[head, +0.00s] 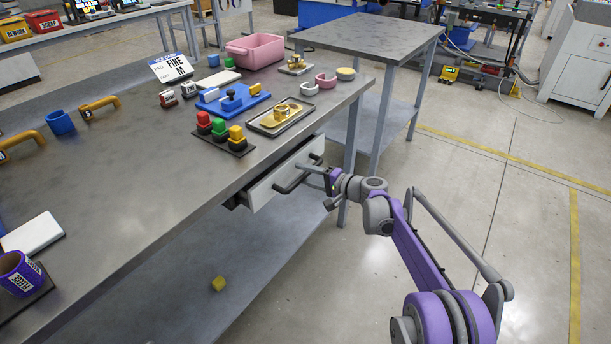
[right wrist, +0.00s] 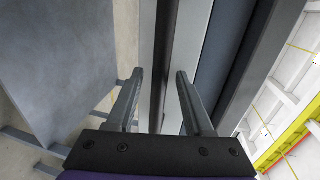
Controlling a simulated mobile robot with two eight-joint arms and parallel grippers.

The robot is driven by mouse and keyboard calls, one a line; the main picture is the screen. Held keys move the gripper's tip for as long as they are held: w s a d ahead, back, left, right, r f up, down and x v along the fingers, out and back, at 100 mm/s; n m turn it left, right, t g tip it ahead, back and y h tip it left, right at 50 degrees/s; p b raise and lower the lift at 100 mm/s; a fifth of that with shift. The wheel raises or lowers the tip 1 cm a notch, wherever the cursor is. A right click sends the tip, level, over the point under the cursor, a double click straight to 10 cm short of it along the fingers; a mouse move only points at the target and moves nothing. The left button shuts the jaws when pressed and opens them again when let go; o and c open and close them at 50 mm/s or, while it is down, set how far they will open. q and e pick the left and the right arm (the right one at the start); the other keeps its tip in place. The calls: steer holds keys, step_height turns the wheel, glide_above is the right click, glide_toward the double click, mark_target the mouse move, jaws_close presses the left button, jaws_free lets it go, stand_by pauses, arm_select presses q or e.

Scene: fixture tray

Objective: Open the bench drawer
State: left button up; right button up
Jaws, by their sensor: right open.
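The bench drawer (head: 262,194) has a pale front under the bench's right edge. I cannot tell whether it stands slightly out. Its dark bar handle (head: 284,188) runs along the front. My right gripper (head: 312,182) is open at the handle's right part, reaching in from the right. In the right wrist view, the dark handle bar (right wrist: 164,45) runs between the two open fingers (right wrist: 159,78), with the pale drawer front (right wrist: 193,45) beside it. The jaws are not closed on it; contact is not clear. My left gripper is not in view.
The bench top (head: 130,165) holds a blue fixture (head: 232,99), a metal tray (head: 282,117), a button block (head: 224,138) and a pink bin (head: 255,51). A lower shelf (head: 175,265) bears a yellow cube (head: 218,284). A side table (head: 368,38) stands behind. Floor to the right is clear.

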jaws_close()
stand_by(1.4)
